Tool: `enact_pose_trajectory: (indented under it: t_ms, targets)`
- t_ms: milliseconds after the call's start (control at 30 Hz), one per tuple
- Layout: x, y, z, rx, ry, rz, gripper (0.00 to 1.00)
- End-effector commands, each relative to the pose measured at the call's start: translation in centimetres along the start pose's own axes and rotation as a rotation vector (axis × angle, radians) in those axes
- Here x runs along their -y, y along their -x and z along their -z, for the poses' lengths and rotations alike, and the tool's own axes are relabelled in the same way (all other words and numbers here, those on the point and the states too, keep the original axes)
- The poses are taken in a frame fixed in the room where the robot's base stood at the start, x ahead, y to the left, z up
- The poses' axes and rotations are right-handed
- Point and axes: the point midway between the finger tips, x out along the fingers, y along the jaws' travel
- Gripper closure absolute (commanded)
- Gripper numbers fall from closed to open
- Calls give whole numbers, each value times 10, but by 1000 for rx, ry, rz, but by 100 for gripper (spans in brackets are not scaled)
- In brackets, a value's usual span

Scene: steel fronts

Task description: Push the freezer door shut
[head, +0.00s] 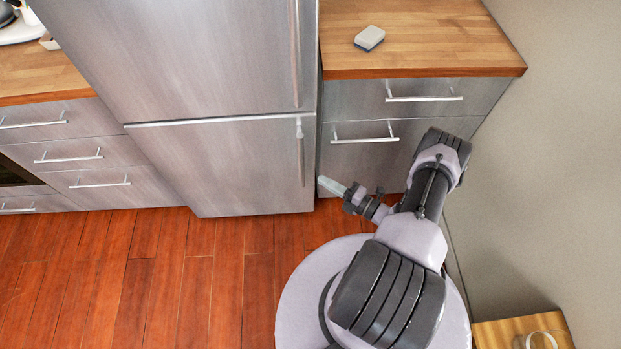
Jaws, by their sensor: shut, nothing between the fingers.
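The steel refrigerator has an upper door (210,50) and a lower door (225,165), which looks like the freezer door. A thin pale strip runs along the top of the lower door. The lower door looks flush or nearly so with the upper one; I cannot tell whether a small gap remains. Its upright handle (300,153) is near its right edge. My gripper (328,186) is shut and empty, pointing left, just right of the lower door's right edge in the picture. I cannot tell whether it touches the door.
Steel drawers (357,155) under a wooden counter (430,40) stand right of the refrigerator, with a sponge (369,38) on top. More drawers (85,160) are at left. A grey wall (560,170) and a wooden piece (500,335) are at right. The red wood floor (160,280) is clear.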

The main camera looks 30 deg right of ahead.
Motion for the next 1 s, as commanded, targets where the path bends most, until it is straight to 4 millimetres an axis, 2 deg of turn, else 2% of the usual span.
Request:
enact_pose_trajectory:
  t_ms: [100,300,800,867,967,1000]
  targets:
    - [-2,26,-3,4,0,0,100]
    - [0,48,-3,0,-1,0,100]
    - [-2,49,-4,-8,7,2,100]
    - [-11,45,-7,-41,41,8,100]
    - [-44,30,-12,-167,177,30,100]
    - [-62,22,-12,-237,253,40,100]
